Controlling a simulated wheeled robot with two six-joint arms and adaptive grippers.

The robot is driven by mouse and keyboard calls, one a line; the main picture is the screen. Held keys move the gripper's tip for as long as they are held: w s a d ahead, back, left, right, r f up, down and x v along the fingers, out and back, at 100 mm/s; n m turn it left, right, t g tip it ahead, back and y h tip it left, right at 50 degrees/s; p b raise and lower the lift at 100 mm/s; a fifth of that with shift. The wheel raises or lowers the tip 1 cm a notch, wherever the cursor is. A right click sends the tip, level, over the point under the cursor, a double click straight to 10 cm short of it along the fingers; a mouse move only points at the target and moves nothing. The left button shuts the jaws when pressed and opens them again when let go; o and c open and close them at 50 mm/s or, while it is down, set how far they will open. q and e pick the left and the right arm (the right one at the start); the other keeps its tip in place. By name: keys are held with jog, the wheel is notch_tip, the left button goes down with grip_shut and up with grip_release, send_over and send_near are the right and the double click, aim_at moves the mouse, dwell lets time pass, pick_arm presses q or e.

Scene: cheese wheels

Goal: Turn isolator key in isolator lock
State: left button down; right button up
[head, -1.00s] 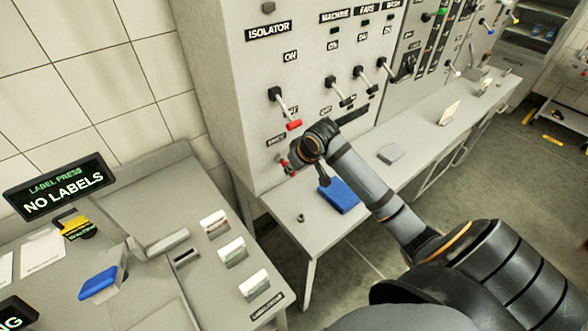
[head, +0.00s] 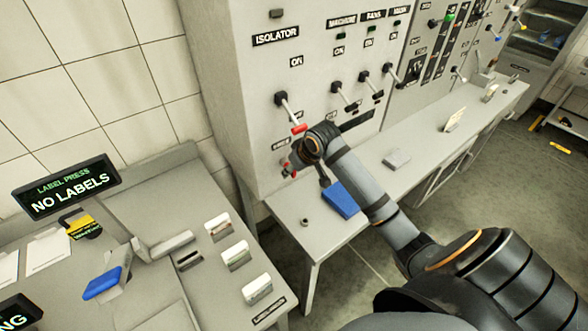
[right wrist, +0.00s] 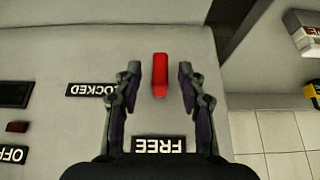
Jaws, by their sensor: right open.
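The isolator key is a red bar (right wrist: 160,76) standing out from the pale panel in the right wrist view, between a LOCKED label (right wrist: 91,90) and a FREE label (right wrist: 159,145). My right gripper (right wrist: 159,84) is open, with one finger on each side of the key and visible gaps to both. In the head view my right gripper (head: 294,160) is at the low front of the isolator cabinet, partly covering the key and lock. The lock body cannot be made out. My left gripper is not in view.
The isolator lever (head: 291,112) with a red handle hangs just above my right gripper. A grey shelf (head: 300,240) below holds a blue block (head: 341,198). The label press desk (head: 150,285) stands at the left, with a NO LABELS display (head: 68,188).

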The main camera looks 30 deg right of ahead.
jog(key=shift+r, duration=0.1)
jog(key=v, duration=1.1)
jog(key=shift+s+r, duration=0.25)
jog(key=shift+r, duration=0.1)
